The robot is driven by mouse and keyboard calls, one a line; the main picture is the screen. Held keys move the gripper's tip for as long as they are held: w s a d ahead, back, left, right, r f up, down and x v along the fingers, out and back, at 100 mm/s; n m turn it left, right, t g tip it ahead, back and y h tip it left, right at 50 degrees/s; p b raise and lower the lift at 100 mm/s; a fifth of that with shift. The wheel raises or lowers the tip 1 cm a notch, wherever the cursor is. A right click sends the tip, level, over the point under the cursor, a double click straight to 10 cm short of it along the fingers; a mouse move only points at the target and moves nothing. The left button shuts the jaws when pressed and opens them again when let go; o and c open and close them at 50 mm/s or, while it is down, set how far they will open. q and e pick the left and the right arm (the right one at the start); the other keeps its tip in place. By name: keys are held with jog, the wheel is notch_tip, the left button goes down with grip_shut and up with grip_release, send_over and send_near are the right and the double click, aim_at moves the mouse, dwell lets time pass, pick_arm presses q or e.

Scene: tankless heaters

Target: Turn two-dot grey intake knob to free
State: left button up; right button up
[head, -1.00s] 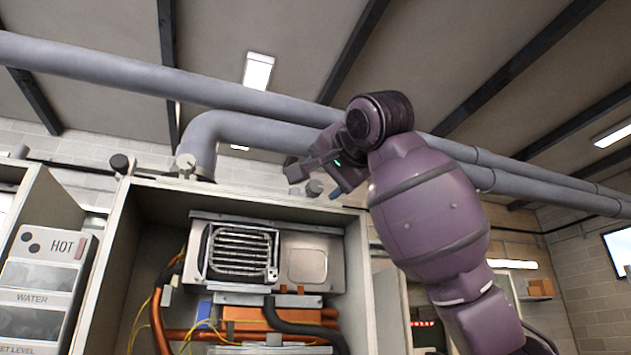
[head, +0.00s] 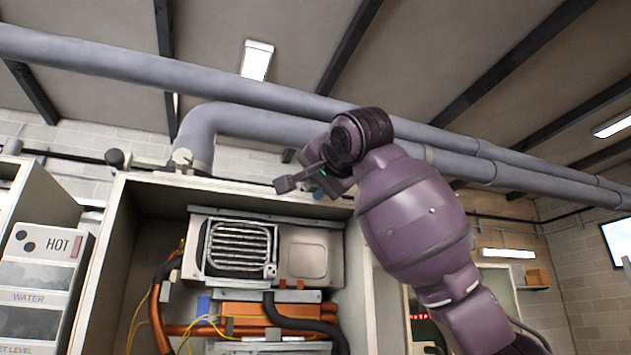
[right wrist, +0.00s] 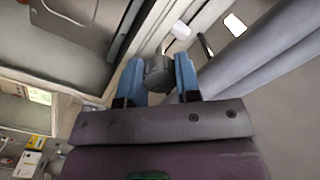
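In the right wrist view a grey knob (right wrist: 158,73) sits between the two blue fingers of my right gripper (right wrist: 160,80). The fingers are apart, one on each side of the knob; firm contact with it does not show. In the head view my right gripper (head: 303,184) is above the top right of the open heater cabinet (head: 110,235) and hides this knob. No dots are readable on the knob. Two dark dots show on the HOT panel (head: 50,290) of the left unit. My left gripper is not in view.
A dark round knob (head: 115,157) and a pale pipe fitting (head: 182,158) are above the cabinet's top left. Thick grey pipes (head: 250,124) run just behind and above my right gripper. The cabinet holds a metal grille (head: 240,250), orange pipes and wires.

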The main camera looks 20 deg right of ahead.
jog(key=shift+c, duration=0.7)
jog(key=shift+n, duration=1.3)
jog(key=n, duration=0.5)
jog(key=shift+b, duration=0.4)
jog(key=n, duration=0.5)
jog(key=shift+g+h, duration=0.3)
jog(key=shift+n+p, duration=0.45)
jog(key=shift+n, duration=1.35)
jog(key=o, duration=0.9)
